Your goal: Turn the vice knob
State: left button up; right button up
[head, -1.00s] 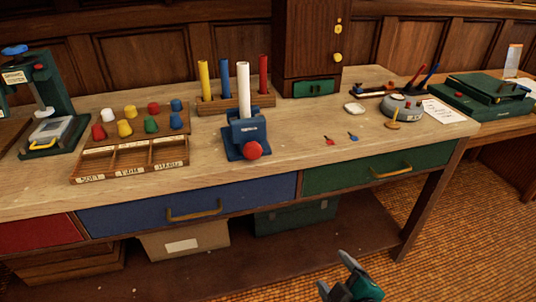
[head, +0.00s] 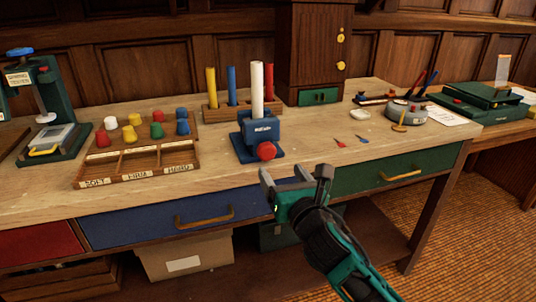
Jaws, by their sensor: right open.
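The blue vice (head: 262,131) stands on the wooden bench with a white rod (head: 257,88) upright in it. Its red knob (head: 266,151) faces the front edge of the bench. My right gripper (head: 294,176) is open and empty, with dark grey fingers and a green body. In the picture it lies just below and right of the knob, in front of the bench edge, apart from the knob. My left gripper is not in view.
A rack with yellow, blue and red rods (head: 231,101) stands behind the vice. Two small darts (head: 341,142) lie to the right. The drawer handles (head: 205,216) stick out below the bench top.

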aim_at(268, 152)
jog(key=b+x, duration=0.1)
jog(key=x, duration=0.7)
jog(key=shift+w+a+f+b, duration=0.1)
jog(key=shift+w+f+b, duration=0.05)
jog(key=shift+w+b, duration=0.2)
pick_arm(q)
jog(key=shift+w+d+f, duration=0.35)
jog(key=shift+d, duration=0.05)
pick_arm(e)
jog(key=shift+x, duration=0.85)
jog(key=c, duration=1)
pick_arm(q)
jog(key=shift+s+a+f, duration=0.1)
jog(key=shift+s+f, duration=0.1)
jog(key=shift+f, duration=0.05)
pick_arm(e)
jog(key=shift+o, duration=0.2)
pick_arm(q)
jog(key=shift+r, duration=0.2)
pick_arm(e)
jog(key=shift+m, duration=0.4)
